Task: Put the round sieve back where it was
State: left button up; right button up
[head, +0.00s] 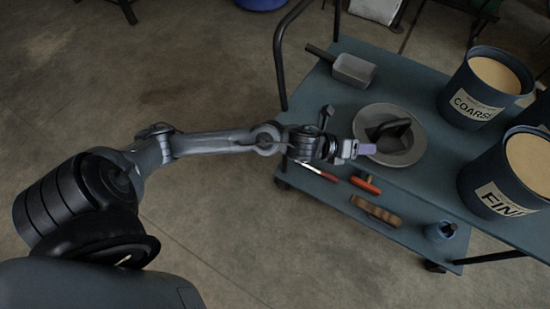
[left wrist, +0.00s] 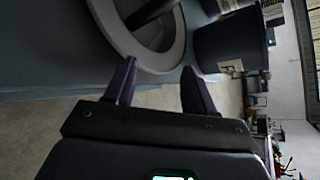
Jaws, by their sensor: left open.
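A round grey pan-shaped thing (head: 413,157), which looks like the round sieve, sits on the cart's upper shelf. A dark angular piece (head: 388,132) lies inside it. My left gripper (head: 364,149) is open at the near left edge of its rim. In the left wrist view the two fingers (left wrist: 158,85) are spread and empty, and the pale rim of the round sieve (left wrist: 165,62) is just beyond the tips. I cannot tell whether they touch. My right gripper is not in view.
The blue-grey cart (head: 335,95) carries a COARSE bucket (head: 474,100) and a FINE bucket (head: 497,197) on the right. A grey scoop (head: 354,70) lies at the back left. The lower shelf holds a red-handled tool (head: 366,184), a brown brush (head: 376,211) and a small blue cup (head: 438,232).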

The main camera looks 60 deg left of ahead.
pick_arm(q)
jog(key=s+f+n+g+y, duration=0.2)
jog(key=s+f+n+g, duration=0.2)
jog(key=s+n, duration=1)
jog(key=s+a+f+n+g+y, duration=0.1)
jog(key=s+f+n+g, duration=0.3)
jog(key=s+n, duration=1)
notch_tip(320, 180, down, 2)
jog(key=shift+f+g+y, duration=0.25)
jog(key=shift+g+y, duration=0.05)
jog(key=shift+y, duration=0.1)
jog(key=shift+w+a, duration=0.1)
notch_tip(320, 180, up, 59)
jog(key=p, duration=5.8)
jog(key=shift+f+p, duration=0.15)
jog(key=shift+p, duration=0.15)
